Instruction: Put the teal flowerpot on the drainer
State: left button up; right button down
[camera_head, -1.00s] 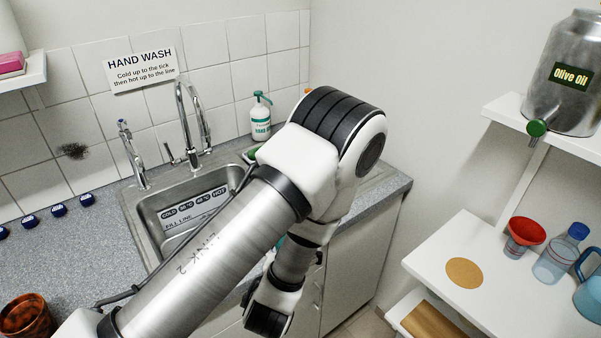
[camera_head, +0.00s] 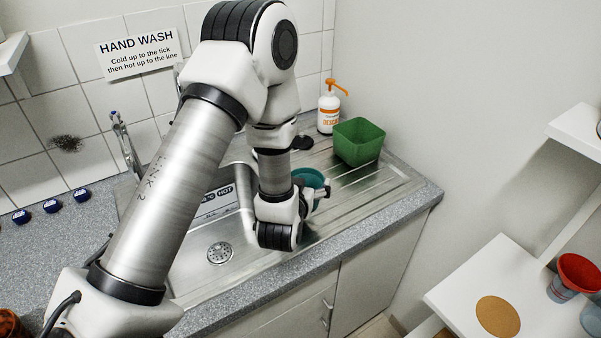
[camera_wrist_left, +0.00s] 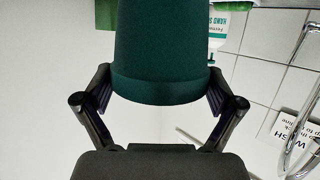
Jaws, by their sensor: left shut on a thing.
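The teal flowerpot (camera_head: 309,177) is partly hidden behind my left wrist in the head view. It fills the upper middle of the left wrist view (camera_wrist_left: 163,45). My left gripper (camera_wrist_left: 160,96) is shut on it, with one finger on each side. In the head view the gripper (camera_head: 316,193) is mostly hidden by my arm. The drainer (camera_head: 372,189) is the ribbed steel surface right of the sink bowl. The pot appears over its left part; I cannot tell whether they touch. My right gripper is not in view.
The sink bowl (camera_head: 207,262) lies left of the gripper. The drainer's right part is clear. A white shelf (camera_head: 462,291) stands at right.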

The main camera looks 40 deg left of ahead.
pick_arm(q)
jog(key=w+a+f+p, duration=0.1)
jog(key=a, duration=0.1)
jog(key=w+a+f+p, duration=0.1)
jog(key=w, duration=0.1)
jog(key=w+a+f+p, duration=0.1)
jog(key=w+a+f, duration=0.1)
jog(key=shift+w+a, duration=0.2)
jog(key=shift+a, duration=0.1)
jog(key=shift+w+f, duration=0.1)
jog(key=shift+f, duration=0.05)
jog(key=shift+s+f, duration=0.1)
jog(key=shift+s, duration=0.15)
jog(key=o, duration=0.8)
jog(key=shift+w, duration=0.15)
